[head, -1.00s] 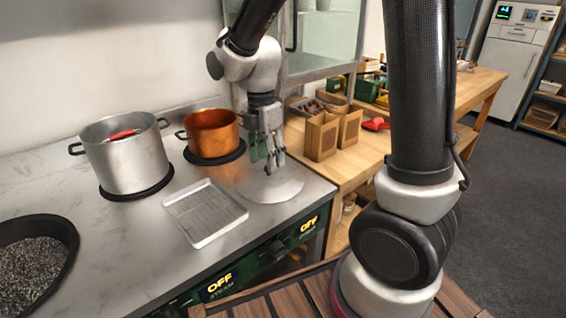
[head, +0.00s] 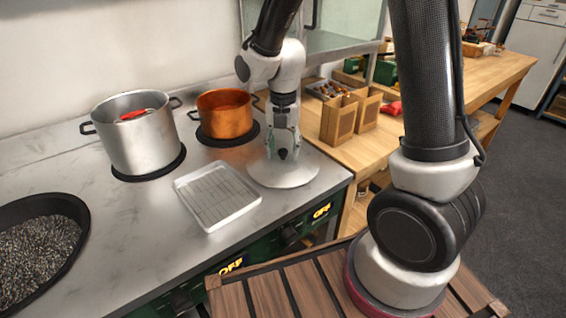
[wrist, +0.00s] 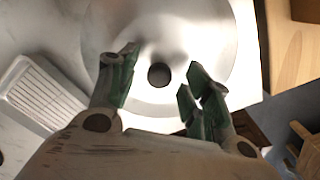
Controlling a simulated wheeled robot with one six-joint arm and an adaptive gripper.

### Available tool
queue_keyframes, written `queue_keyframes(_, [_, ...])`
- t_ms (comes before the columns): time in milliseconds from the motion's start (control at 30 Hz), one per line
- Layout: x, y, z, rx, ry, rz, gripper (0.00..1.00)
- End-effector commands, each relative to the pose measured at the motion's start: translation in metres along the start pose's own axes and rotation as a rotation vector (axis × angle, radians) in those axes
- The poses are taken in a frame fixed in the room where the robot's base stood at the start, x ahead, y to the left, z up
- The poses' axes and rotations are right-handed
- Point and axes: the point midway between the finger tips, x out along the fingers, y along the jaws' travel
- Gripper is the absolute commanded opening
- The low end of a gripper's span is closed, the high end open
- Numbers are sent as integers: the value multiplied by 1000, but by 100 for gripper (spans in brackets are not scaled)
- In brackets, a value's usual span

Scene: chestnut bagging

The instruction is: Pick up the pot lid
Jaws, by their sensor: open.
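The pot lid (head: 268,176) is a round, pale metal disc lying flat on the steel counter, to the right of the wire-rack tray. In the wrist view the lid (wrist: 205,35) fills the upper middle, with its dark round knob (wrist: 159,75) near the centre. My gripper (head: 283,153) points down just over the lid. In the wrist view my gripper (wrist: 160,80) is open, with its green-padded fingers on either side of the knob. Whether a finger touches the knob cannot be told.
A steel pot (head: 140,148) with something red inside and a copper pot (head: 224,127) stand behind on dark burners. A tray with a rack (head: 215,196) lies left of the lid. A dark pan (head: 77,212) of grains is at far left. Wooden boxes (head: 338,121) stand at right.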

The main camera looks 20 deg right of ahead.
Motion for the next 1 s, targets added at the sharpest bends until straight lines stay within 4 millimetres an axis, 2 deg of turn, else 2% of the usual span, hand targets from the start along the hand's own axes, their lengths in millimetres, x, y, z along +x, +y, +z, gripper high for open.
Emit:
queue_keyframes(100, [10,0,0,0,0,0,49])
queue_keyframes(333, [11,1,0,0,-1,1,49])
queue_keyframes(600, [11,1,0,0,-1,1,0])
queue_keyframes(867, [11,1,0,0,-1,1,0])
queue_keyframes(1000, [0,1,0,0,-3,4,0])
